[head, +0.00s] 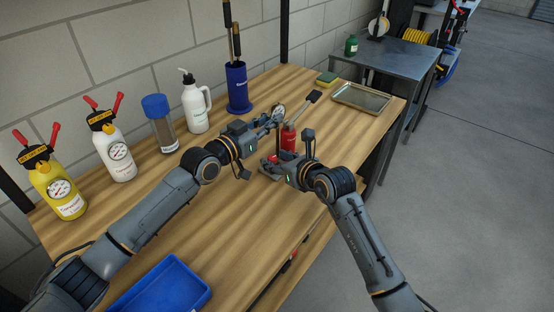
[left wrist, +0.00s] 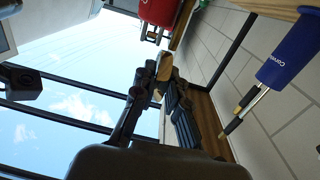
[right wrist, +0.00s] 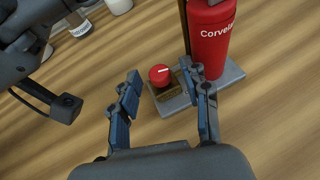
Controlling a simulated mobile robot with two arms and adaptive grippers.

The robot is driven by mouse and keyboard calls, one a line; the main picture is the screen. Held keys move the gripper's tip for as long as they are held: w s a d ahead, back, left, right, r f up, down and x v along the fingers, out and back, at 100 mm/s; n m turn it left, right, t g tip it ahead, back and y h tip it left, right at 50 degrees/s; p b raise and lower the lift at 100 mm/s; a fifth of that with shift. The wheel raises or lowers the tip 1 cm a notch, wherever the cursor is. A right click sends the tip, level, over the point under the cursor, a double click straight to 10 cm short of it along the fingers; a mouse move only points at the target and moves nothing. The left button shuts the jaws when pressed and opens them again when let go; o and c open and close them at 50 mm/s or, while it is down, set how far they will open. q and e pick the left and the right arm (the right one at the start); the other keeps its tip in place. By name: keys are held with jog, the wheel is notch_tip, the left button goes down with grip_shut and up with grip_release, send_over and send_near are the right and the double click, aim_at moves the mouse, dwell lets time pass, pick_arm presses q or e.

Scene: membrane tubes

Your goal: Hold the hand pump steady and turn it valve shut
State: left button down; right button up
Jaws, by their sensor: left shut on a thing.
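The hand pump (head: 289,136) is a red cylinder on a grey base plate (right wrist: 235,74), on the wooden bench. Its red valve knob (right wrist: 159,75), with a white mark, sits on a brass-coloured fitting beside the cylinder (right wrist: 212,40). My left gripper (head: 276,117) is at the pump's upper part and shut on it; the exact part held is unclear.
A blue holder (head: 238,88), white bottle (head: 195,108), clear container (head: 160,125) and white and yellow canisters (head: 117,160) (head: 60,190) line the wall. A metal tray (head: 361,96) and sponge (head: 327,79) lie behind; a blue bin (head: 165,285) is in front.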

jog(key=v, duration=1.2)
jog(key=shift+f, duration=0.1)
jog(key=shift+w+d+f, duration=0.15)
jog(key=shift+w+f, duration=0.05)
jog(key=shift+f, duration=0.05)
jog(key=w+n+g+y, duration=0.1)
jog(key=w+d+f+n+g, duration=0.1)
jog(key=shift+d+f+n+g+y, duration=0.15)
jog(key=shift+n+g+y, duration=0.15)
jog(key=shift+n+y, duration=0.1)
jog(key=shift+w+d+r+n+g+y, duration=0.6)
jog(key=shift+w+d+n+g+y, duration=0.1)
jog(key=shift+w+d+n+y, duration=0.15)
jog(key=shift+n+g+y, duration=0.25)
jog(key=shift+n+g, duration=0.05)
jog(key=shift+n, duration=0.05)
jog(key=x, duration=1.1)
jog(key=shift+w+a+r, duration=0.15)
jog(key=shift+w+r, duration=0.15)
jog(key=shift+w, duration=0.1)
